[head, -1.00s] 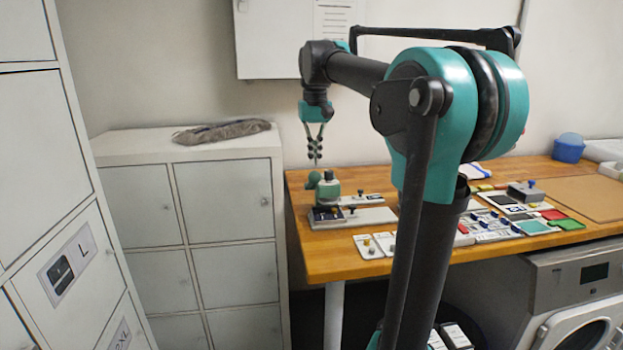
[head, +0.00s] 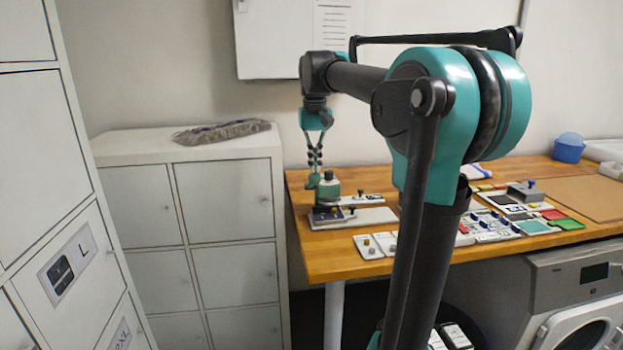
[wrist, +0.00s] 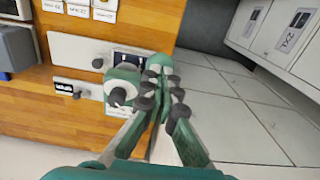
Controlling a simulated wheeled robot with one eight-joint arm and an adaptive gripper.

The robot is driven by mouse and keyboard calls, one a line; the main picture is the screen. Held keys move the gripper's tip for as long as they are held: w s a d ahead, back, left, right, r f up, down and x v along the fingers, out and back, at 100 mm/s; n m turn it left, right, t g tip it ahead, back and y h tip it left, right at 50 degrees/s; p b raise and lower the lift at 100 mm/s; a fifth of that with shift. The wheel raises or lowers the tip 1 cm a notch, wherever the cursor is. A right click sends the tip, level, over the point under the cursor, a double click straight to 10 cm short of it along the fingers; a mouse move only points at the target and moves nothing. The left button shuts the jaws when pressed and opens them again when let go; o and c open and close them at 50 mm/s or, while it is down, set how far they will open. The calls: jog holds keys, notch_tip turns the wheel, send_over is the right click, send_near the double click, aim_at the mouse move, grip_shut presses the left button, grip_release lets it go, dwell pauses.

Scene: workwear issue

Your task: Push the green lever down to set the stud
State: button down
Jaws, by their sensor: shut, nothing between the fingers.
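The stud press (head: 329,192), green with a dark cap, stands at the left end of the wooden table. Its green lever end (head: 313,181) sticks out on its left side. My gripper (head: 314,168) is shut and empty, pointing down right above the lever end, at or very near contact. In the wrist view the press (wrist: 121,82) lies left of my gripper (wrist: 163,82). The green lever end (wrist: 159,61) shows at the fingertips there, partly hidden by them. I cannot tell whether they touch.
A pale base plate (head: 372,217) lies by the press. Small labelled tiles (head: 368,246) lie at the table's front edge. White lockers (head: 225,195) stand close on the left, with a grey cloth (head: 221,131) on top.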

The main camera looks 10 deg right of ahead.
aim_at(316, 176)
jog(key=shift+s+f, duration=0.1)
jog(key=shift+f, duration=0.15)
jog(key=shift+s+f, duration=0.15)
jog(key=shift+f, duration=0.15)
jog(key=shift+s+f, duration=0.15)
jog(key=shift+f, duration=0.15)
jog(key=shift+s+f, duration=0.1)
jog(key=shift+f, duration=0.15)
jog(key=shift+s+f, duration=0.15)
jog(key=shift+f, duration=0.3)
jog(key=shift+s+f, duration=0.1)
jog(key=shift+f, duration=0.25)
jog(key=shift+s+f, duration=0.15)
jog(key=shift+f, duration=0.6)
jog(key=shift+s+f, duration=0.15)
jog(key=shift+f, duration=0.55)
dwell(0.6)
notch_tip(316, 176, up, 13)
dwell(1.6)
